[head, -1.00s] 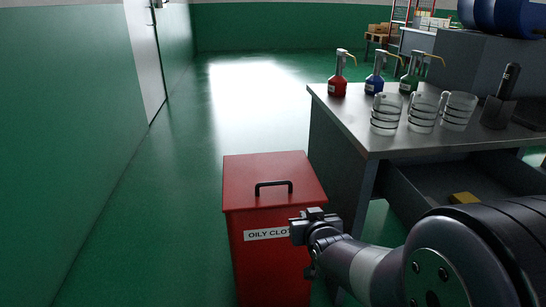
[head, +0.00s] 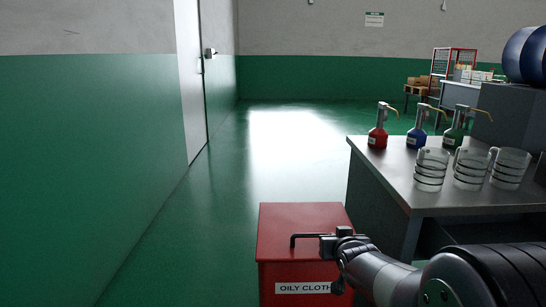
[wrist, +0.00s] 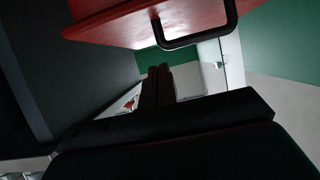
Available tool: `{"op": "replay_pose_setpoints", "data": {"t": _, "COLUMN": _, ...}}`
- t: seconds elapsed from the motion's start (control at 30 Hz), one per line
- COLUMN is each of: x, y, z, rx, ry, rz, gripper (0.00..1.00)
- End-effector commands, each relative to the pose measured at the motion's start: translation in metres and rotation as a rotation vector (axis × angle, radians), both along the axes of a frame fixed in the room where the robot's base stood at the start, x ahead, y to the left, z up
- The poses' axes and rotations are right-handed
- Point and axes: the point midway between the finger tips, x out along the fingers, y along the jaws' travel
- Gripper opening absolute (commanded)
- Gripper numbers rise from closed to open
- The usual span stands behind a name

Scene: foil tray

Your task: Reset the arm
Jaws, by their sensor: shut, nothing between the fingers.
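My gripper (head: 336,243) is at the end of my arm, reaching in from the lower right of the head view. It appears in front of the right part of the red bin (head: 300,281) labelled "OILY CLOTH" and overlaps the right end of the lid's black handle (head: 306,237). The lid is down. In the wrist view my dark fingers (wrist: 158,82) are together, with nothing between them. The red lid (wrist: 120,22) and its black handle (wrist: 196,38) show at the top of that view, apart from the fingers.
A grey workbench (head: 440,190) stands to the right of the bin, with red, blue and green pump bottles and clear jugs (head: 431,170) on top. A white door (head: 190,80) and green-and-grey wall are on the left. The green floor (head: 220,190) between is clear.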

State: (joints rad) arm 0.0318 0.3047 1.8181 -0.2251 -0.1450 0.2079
Motion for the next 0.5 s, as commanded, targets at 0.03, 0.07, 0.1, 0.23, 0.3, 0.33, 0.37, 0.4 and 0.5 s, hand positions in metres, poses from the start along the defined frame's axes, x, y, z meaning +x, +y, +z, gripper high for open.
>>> {"op": "replay_pose_setpoints", "data": {"t": 0.03, "x": -0.003, "y": -0.001, "z": -0.017, "rx": 0.000, "ry": 0.006, "rz": -0.001, "gripper": 0.00}}
{"op": "replay_pose_setpoints", "data": {"t": 0.07, "x": -0.003, "y": -0.002, "z": -0.020, "rx": 0.000, "ry": 0.006, "rz": -0.001, "gripper": 0.00}}
{"op": "replay_pose_setpoints", "data": {"t": 0.1, "x": -0.004, "y": -0.002, "z": -0.024, "rx": 0.000, "ry": 0.005, "rz": -0.001, "gripper": 0.00}}
{"op": "replay_pose_setpoints", "data": {"t": 0.23, "x": -0.006, "y": -0.003, "z": -0.034, "rx": 0.001, "ry": 0.006, "rz": 0.000, "gripper": 0.00}}
{"op": "replay_pose_setpoints", "data": {"t": 0.3, "x": -0.007, "y": -0.004, "z": -0.036, "rx": 0.001, "ry": 0.005, "rz": 0.000, "gripper": 0.00}}
{"op": "replay_pose_setpoints", "data": {"t": 0.33, "x": -0.007, "y": -0.004, "z": -0.037, "rx": 0.001, "ry": 0.005, "rz": 0.000, "gripper": 0.00}}
{"op": "replay_pose_setpoints", "data": {"t": 0.37, "x": -0.007, "y": -0.004, "z": -0.038, "rx": 0.001, "ry": 0.005, "rz": 0.000, "gripper": 0.00}}
{"op": "replay_pose_setpoints", "data": {"t": 0.4, "x": -0.008, "y": -0.004, "z": -0.038, "rx": 0.001, "ry": 0.004, "rz": 0.000, "gripper": 0.00}}
{"op": "replay_pose_setpoints", "data": {"t": 0.5, "x": -0.007, "y": -0.004, "z": -0.037, "rx": 0.001, "ry": 0.004, "rz": 0.000, "gripper": 0.00}}
